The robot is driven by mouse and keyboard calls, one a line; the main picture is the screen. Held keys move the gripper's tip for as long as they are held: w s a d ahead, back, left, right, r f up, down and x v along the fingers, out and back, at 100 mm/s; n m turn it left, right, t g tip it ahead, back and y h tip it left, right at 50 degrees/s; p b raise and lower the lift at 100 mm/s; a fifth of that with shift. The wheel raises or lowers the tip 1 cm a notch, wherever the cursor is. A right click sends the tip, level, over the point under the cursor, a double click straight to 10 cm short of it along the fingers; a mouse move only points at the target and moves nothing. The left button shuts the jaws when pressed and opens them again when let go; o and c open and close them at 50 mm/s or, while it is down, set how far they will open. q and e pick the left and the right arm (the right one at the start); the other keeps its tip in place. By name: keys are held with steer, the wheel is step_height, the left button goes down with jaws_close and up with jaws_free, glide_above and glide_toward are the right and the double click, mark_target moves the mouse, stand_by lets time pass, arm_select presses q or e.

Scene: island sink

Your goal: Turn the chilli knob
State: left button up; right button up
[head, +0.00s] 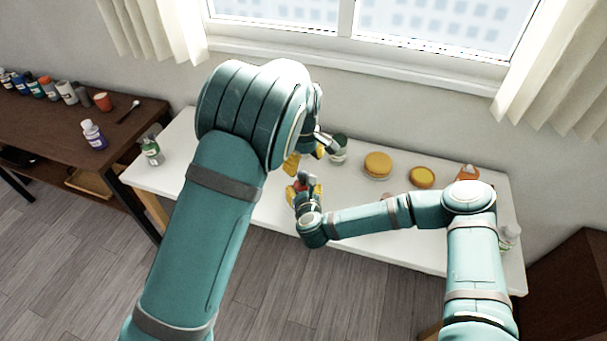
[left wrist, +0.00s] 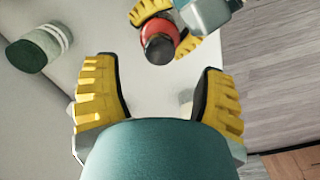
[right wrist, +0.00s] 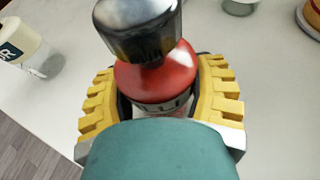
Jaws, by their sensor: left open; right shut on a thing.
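The chilli grinder has a red body (right wrist: 152,75) and a shiny dark knob (right wrist: 138,28) on top. My right gripper (right wrist: 162,100) is shut on the body, its yellow fingers on either side below the knob. In the head view the red body (head: 299,187) is partly hidden by my right gripper (head: 306,192), above the white table. The knob (left wrist: 158,52) also shows in the left wrist view, beyond the fingertips. My left gripper (left wrist: 160,82) is open and empty, apart from the knob. In the head view my left arm covers much of that gripper (head: 306,160).
A green-lidded jar (head: 338,148) stands close by my left gripper. Round yellow items (head: 378,164) sit to the right on the white table (head: 355,200). A green-labelled bottle (head: 151,150) stands at the left end. A dark side table (head: 120,115) holds several bottles.

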mark_target(303, 175)
arm_select(q)
steer(key=shift+f, duration=2.7)
steer(key=shift+c, duration=0.3)
jaws_close()
